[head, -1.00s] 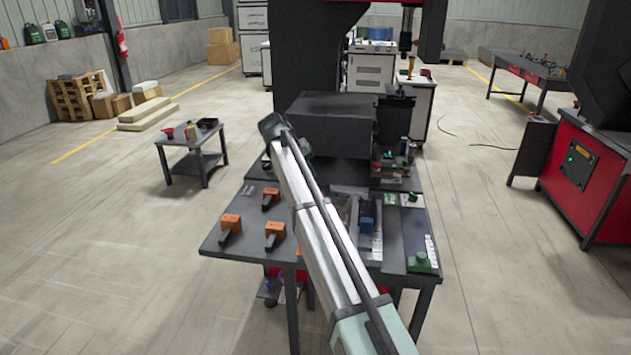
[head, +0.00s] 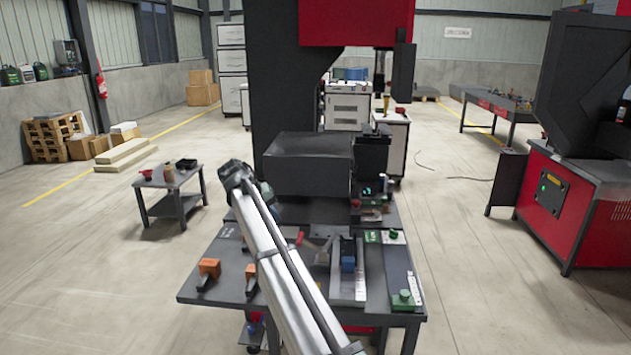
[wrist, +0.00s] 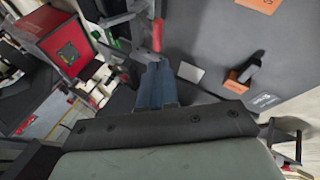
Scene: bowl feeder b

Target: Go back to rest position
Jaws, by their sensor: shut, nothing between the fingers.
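In the wrist view my gripper (wrist: 155,85) points away from the camera, with its narrow blue-grey fingers together and nothing seen between them. It hangs over the dark workbench, clear of the orange-and-black tool that lies to its right in that view (wrist: 240,78). In the head view my arm slants across the bench from the bottom centre up to the left. My gripper cannot be made out there.
The workbench (head: 225,288) carries orange-and-black tools (head: 208,268), a metal fixture with a blue block (head: 347,263) and a panel with a green knob (head: 403,299). A dark press (head: 275,80) stands behind. A red machine (head: 590,215) stands right.

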